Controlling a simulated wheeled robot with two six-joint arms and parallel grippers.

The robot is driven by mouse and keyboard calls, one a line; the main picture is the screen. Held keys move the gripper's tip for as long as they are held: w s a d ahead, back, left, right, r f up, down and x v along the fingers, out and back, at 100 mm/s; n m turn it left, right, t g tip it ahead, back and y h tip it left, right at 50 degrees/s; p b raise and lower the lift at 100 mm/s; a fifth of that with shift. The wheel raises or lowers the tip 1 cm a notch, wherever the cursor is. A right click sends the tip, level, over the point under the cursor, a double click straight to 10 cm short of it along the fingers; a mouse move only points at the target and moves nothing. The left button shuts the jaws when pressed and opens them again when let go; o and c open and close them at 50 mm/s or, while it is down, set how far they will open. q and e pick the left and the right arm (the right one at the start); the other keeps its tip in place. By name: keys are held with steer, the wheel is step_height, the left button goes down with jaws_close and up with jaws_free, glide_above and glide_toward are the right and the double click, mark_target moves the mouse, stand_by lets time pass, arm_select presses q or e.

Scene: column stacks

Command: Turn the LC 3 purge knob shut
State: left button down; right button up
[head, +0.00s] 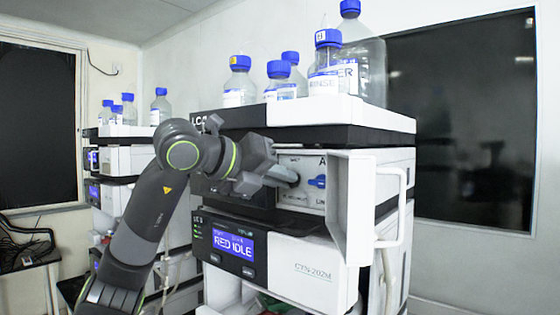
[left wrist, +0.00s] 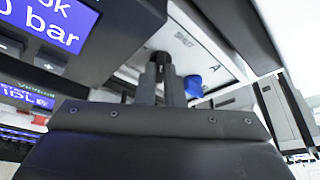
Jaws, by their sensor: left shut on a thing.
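The LC 3 stack (head: 365,110) stands in the middle of the head view, with a white door (head: 350,205) swung open at its right. Behind the door opening is a pale panel (head: 308,197) with a dark purge knob (head: 293,176). My left gripper (head: 279,177) reaches in from the left and is shut on that knob. In the left wrist view the two fingers (left wrist: 160,85) close around the dark knob (left wrist: 160,57), beside the word SHUT on the panel. The knob's pointer is mostly hidden by the fingers. My right gripper is in neither view.
A blue knob (head: 317,181) marked A sits just right of the gripped knob. Several blue-capped bottles (head: 326,65) stand on top of the stack. Another stack (head: 118,160) stands behind my left arm.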

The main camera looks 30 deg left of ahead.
arm_select(q)
steer(key=m+p, duration=0.1)
steer(key=m+y+p, duration=0.1)
steer(key=p, duration=0.1)
steer(key=shift+d+r+m+y, duration=0.15)
steer(key=shift+r+m+y, duration=0.1)
steer(key=shift+m+y, duration=0.05)
steer(key=shift+d+f+m+y+p, duration=0.1)
steer(key=shift+m+y+p, duration=0.7)
steer(key=shift+m+p, duration=0.35)
steer(key=c, duration=1.5)
jaws_free()
steer(key=shift+c, duration=0.2)
